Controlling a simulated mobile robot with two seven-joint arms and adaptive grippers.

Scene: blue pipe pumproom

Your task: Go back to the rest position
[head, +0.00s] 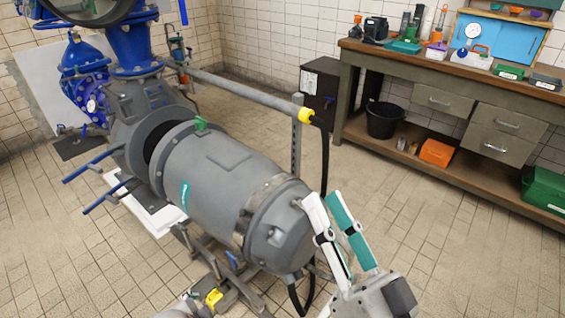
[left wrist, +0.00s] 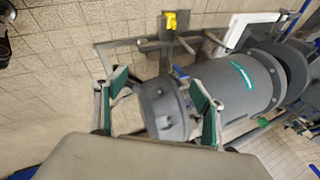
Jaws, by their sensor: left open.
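The motor lies on a low frame, with blue pipework (head: 130,45) at the left. A grey rail with a yellow collar (head: 306,115) runs behind it. A workbench (head: 450,75) with tools and a black bucket (head: 384,119) stand at right.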

